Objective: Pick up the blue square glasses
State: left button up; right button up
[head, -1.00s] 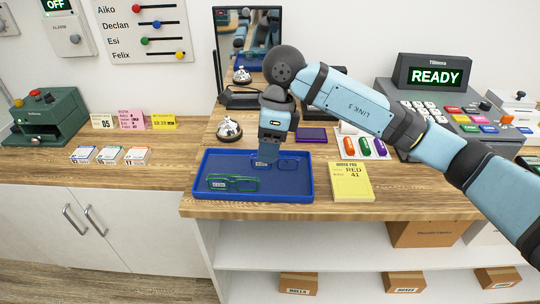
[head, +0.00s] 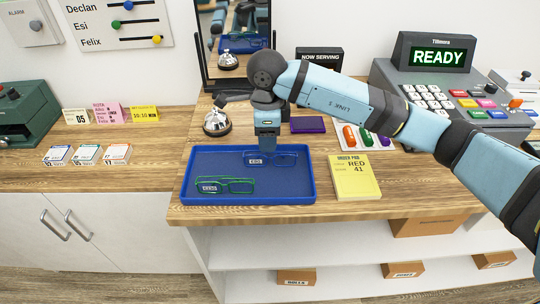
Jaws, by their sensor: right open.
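A pair of blue square glasses (head: 285,160) lies in the back part of the blue tray (head: 300,194), with a small white tag at its left. A pair of green glasses (head: 240,186) with a white tag lies at the tray's front left. My right gripper (head: 267,150) points down over the blue glasses and hides part of their middle. It is open, and I cannot tell whether it touches them. My left gripper is not in view.
A yellow order pad (head: 355,178) lies right of the tray. A bell (head: 217,122) and a mirror (head: 234,40) stand behind it. A purple case (head: 308,125) and a cash register (head: 455,85) are at the back right. The counter front edge is clear.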

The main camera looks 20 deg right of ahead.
aim_at(270, 156)
jog(key=f, duration=0.5)
jog(key=shift+s+d, duration=0.2)
jog(key=shift+d, duration=0.05)
jog(key=c, duration=0.7)
